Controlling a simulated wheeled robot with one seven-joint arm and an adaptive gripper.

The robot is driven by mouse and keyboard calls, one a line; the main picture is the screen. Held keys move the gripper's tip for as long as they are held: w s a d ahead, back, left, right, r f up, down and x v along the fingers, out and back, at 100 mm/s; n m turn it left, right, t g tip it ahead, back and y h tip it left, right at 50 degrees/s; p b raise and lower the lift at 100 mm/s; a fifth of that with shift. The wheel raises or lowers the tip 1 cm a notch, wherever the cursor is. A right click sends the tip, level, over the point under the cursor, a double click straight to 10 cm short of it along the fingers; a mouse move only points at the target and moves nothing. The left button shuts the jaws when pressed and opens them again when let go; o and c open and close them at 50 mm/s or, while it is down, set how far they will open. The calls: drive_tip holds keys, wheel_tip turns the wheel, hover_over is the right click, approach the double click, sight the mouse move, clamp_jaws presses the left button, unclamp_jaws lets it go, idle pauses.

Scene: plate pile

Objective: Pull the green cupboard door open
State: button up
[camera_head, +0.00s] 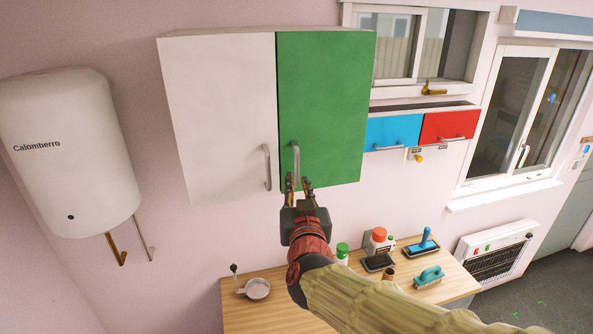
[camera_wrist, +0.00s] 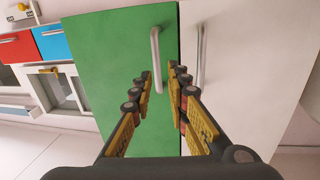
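The green cupboard door (camera_head: 325,100) is the right door of a wall cupboard and looks shut, level with the white door beside it. Its upright grey bar handle (camera_head: 295,160) is near its lower left edge. In the wrist view the green door (camera_wrist: 110,60) is on the left and its handle (camera_wrist: 155,55) shows just beyond and between my fingertips. My gripper (camera_head: 298,184) is open and empty at the lower end of this handle. In the wrist view my gripper (camera_wrist: 161,75) has its two fingers apart; I cannot tell whether either touches the handle.
The white door (camera_head: 222,110) has its own handle (camera_head: 267,167) close to the left. Blue (camera_head: 392,132) and red (camera_head: 450,125) drawers adjoin on the right. A white boiler (camera_head: 65,150) hangs at left. A wooden table (camera_head: 320,318) with bottles and brushes stands below.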

sight(297, 168)
drive_tip(key=shift+w+a+r+p, duration=0.1)
drive_tip(key=shift+w+p, duration=0.3)
drive_tip(key=shift+w, duration=1.75)
drive_tip(key=shift+w+a+r+p, duration=0.1)
drive_tip(key=shift+w+p, duration=0.25)
drive_tip(key=shift+w, duration=1.75)
drive_tip(key=shift+s, duration=0.1)
drive_tip(key=shift+c, duration=0.9)
clamp_jaws()
